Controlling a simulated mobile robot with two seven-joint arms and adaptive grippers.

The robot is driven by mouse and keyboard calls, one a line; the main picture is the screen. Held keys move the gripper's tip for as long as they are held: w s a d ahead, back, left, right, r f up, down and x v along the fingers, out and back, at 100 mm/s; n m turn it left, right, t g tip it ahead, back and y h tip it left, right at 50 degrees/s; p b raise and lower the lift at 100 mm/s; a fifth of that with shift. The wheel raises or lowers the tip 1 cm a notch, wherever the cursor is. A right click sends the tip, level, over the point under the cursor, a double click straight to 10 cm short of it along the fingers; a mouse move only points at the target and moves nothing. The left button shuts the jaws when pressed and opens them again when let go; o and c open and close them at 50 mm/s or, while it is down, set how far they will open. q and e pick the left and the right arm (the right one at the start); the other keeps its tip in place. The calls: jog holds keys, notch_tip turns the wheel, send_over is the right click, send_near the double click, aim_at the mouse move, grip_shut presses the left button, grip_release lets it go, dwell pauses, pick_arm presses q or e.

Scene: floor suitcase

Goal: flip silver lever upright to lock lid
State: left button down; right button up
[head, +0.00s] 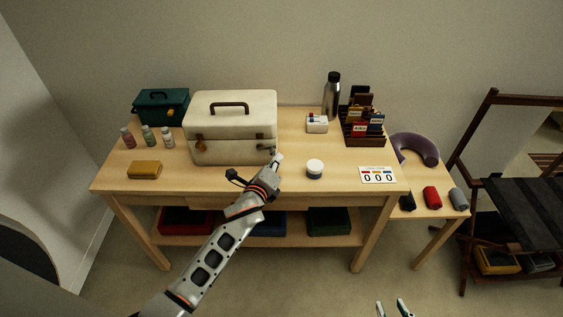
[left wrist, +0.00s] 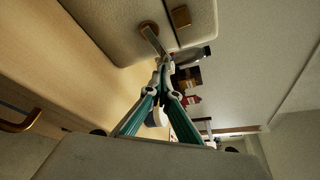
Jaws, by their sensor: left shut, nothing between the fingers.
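The cream case (head: 222,145) stands on the table with its lid (head: 240,103) down. Its front right corner fills the top of the left wrist view (left wrist: 105,25). There the silver lever (left wrist: 154,40) sticks out from a round bronze pivot (left wrist: 147,26), slanting toward my fingertips. I cannot tell its exact angle to upright. My left gripper (head: 278,157) is at the case's front right corner, shut and empty. In the left wrist view its closed tips (left wrist: 164,64) are just beside the lever's free end; contact is unclear. My right gripper (head: 393,308) is low at the bottom edge, fingers apart, empty.
A bronze latch plate (left wrist: 181,16) sits near the lever. A white jar (head: 315,168) and a number card (head: 377,175) lie right of the case. Small bottles (head: 148,136) and a yellow block (head: 145,169) are at left. A dark bottle (head: 331,97) stands behind.

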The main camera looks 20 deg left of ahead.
jog(key=shift+s+f, duration=0.1)
jog(key=shift+f, duration=0.2)
